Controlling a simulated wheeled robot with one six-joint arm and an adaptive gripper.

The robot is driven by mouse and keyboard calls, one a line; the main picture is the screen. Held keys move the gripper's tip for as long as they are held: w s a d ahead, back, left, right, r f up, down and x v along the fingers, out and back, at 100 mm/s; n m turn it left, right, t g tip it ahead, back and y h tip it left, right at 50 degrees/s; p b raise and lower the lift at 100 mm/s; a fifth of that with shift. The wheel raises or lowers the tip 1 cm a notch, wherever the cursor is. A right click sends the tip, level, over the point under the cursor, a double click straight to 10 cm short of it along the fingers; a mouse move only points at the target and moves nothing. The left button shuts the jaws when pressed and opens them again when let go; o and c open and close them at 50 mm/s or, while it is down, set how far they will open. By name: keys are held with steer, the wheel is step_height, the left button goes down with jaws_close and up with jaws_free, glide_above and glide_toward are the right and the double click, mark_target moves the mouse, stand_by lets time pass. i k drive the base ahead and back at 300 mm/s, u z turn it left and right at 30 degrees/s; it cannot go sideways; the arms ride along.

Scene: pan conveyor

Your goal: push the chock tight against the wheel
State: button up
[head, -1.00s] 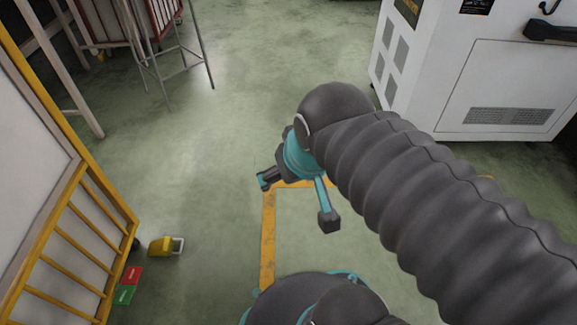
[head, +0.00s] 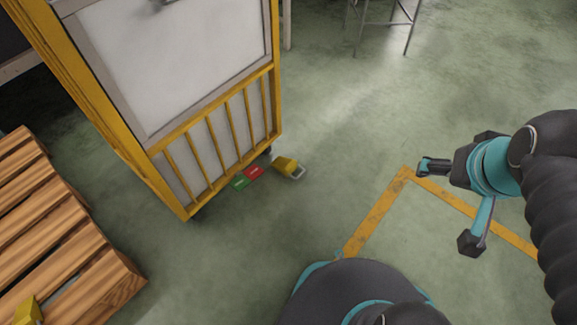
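The yellow chock (head: 285,166) with a pale loop handle lies on the floor by the near right corner of the yellow-framed cart (head: 277,100). A dark wheel (head: 267,151) shows partly under that corner, just left of the chock. A small gap seems to lie between them, but I cannot tell its size. My gripper (head: 445,205) is in the right part of the head view, well right of the chock and touching nothing. Its fingers are spread wide apart and it is empty.
A red and a green pad (head: 247,178) lie by the cart's lower edge. A wooden pallet (head: 75,255) is at the left, with another yellow object (head: 28,311) on it. Yellow floor tape (head: 377,218) runs near my base. Floor between chock and gripper is clear.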

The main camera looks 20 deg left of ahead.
mark_target(286, 166)
steer(key=u, duration=3.05)
steer(key=i, duration=0.6)
steer(key=z, duration=2.6)
